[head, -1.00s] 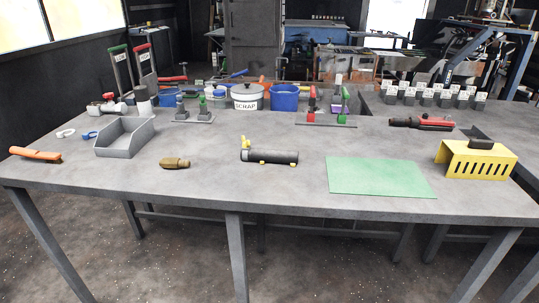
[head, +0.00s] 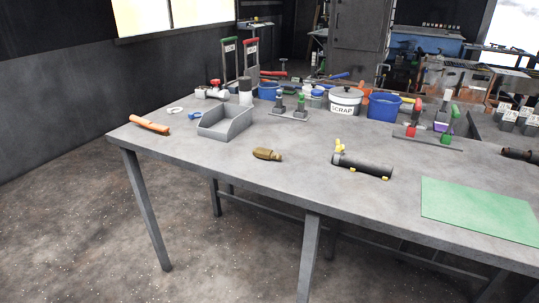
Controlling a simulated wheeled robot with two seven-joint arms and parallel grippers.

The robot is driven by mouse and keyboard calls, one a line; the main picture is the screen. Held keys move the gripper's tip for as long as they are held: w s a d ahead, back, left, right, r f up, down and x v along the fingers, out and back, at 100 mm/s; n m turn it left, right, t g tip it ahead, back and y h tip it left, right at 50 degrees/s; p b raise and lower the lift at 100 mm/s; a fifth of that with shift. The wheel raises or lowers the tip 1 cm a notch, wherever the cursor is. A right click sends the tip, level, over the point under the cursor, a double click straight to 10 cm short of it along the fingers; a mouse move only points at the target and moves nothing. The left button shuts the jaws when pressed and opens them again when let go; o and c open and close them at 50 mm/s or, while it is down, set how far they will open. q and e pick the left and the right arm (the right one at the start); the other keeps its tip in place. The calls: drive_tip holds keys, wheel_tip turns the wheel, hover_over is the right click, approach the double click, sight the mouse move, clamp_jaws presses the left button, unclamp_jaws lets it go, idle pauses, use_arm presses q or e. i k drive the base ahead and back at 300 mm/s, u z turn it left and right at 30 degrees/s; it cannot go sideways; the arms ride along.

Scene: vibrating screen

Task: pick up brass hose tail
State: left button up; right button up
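The brass hose tail (head: 266,154) lies on its side on the grey table (head: 210,158), near the front edge, with clear tabletop around it. It is a short, ribbed, brownish-gold fitting. Neither of my grippers shows in the head view.
A grey open tray (head: 225,122) stands behind and left of the hose tail. An orange-handled tool (head: 150,124) lies at the left. A black cylinder with yellow parts (head: 362,166) lies to the right, and a green mat (head: 480,210) further right. A scrap pot (head: 345,100) and blue bucket (head: 384,107) stand behind.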

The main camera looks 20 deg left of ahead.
sight(264, 153)
drive_tip(key=u, duration=0.3)
drive_tip(key=i, duration=1.05)
drive_tip(key=z, duration=0.5)
drive_tip(key=k, duration=0.5)
